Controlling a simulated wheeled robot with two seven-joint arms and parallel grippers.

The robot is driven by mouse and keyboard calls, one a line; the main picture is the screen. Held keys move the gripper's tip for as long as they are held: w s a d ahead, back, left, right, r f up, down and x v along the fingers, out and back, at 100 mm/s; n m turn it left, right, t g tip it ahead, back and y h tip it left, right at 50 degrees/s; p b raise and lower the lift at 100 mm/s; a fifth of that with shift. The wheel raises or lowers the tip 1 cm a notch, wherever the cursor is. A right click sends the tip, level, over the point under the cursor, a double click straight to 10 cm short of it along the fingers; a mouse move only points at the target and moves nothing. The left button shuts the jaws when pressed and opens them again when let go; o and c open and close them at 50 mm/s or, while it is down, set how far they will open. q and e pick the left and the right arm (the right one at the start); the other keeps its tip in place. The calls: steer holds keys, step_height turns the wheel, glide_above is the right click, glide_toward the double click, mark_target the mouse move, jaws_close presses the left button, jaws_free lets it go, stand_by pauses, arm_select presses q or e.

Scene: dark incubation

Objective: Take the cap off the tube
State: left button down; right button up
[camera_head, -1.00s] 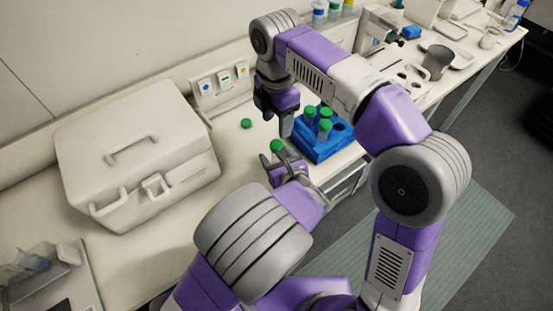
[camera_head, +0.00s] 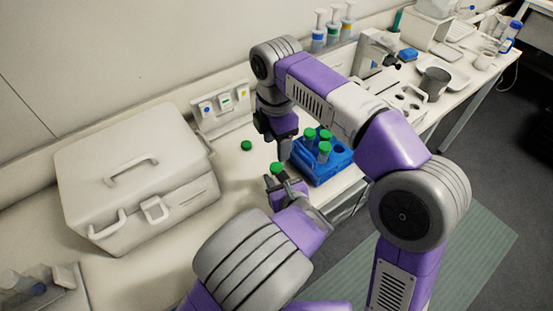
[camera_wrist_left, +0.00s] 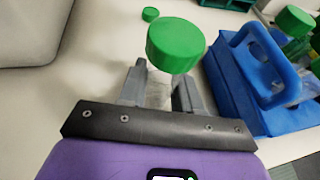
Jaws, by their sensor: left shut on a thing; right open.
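My left gripper (camera_head: 276,186) is shut on a tube (camera_wrist_left: 158,92) with a green cap (camera_wrist_left: 175,46). The cap stands above the fingers, and the fingers hide much of the tube. In the head view the same cap (camera_head: 277,168) shows just above the left gripper, over the bench. My right gripper (camera_head: 279,143) points down, open, a little behind this cap and apart from it. Its fingers are partly hidden by its own wrist.
A loose green cap (camera_head: 246,145) lies on the bench, also in the left wrist view (camera_wrist_left: 150,14). A blue rack (camera_head: 330,171) with several green-capped tubes stands to the right. A large white box (camera_head: 140,175) stands on the left. The bench front edge is near the rack.

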mark_target(276, 167)
steer(key=m, duration=0.8)
steer(key=shift+m, duration=0.3)
steer(key=m, duration=0.3)
steer(key=shift+m, duration=0.3)
steer(key=m, duration=0.3)
steer(key=shift+m, duration=0.3)
steer(key=m, duration=1.4)
steer(key=shift+m, duration=0.3)
steer(key=shift+f, duration=4)
